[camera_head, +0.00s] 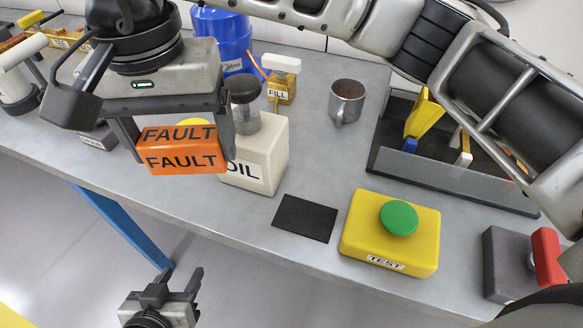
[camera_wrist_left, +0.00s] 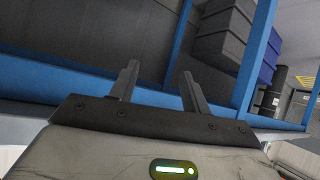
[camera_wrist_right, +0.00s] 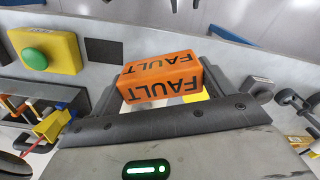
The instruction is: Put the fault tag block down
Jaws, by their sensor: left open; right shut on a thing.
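The orange fault tag block (camera_head: 180,160), with FAULT printed on two faces, is between the fingers of my right gripper (camera_head: 182,148). The right gripper is shut on it and holds it over the front part of the grey workbench (camera_head: 270,238), in front of the oil bottle. The block also shows in the right wrist view (camera_wrist_right: 160,78), with a finger at each end. A small flat black pad (camera_head: 305,218) lies bare on the bench, right of the block. My left gripper (camera_head: 180,279) is open and empty, low in front of the bench; its spread fingers show in the left wrist view (camera_wrist_left: 160,78).
A white oil bottle (camera_head: 265,155) stands behind the block. A yellow TEST box (camera_head: 390,240) with a green button is right of the pad. A metal mug (camera_head: 347,100), a FILL bottle (camera_head: 282,85), a blue container (camera_head: 222,40) and a grey box with a red part (camera_head: 510,262) stand around.

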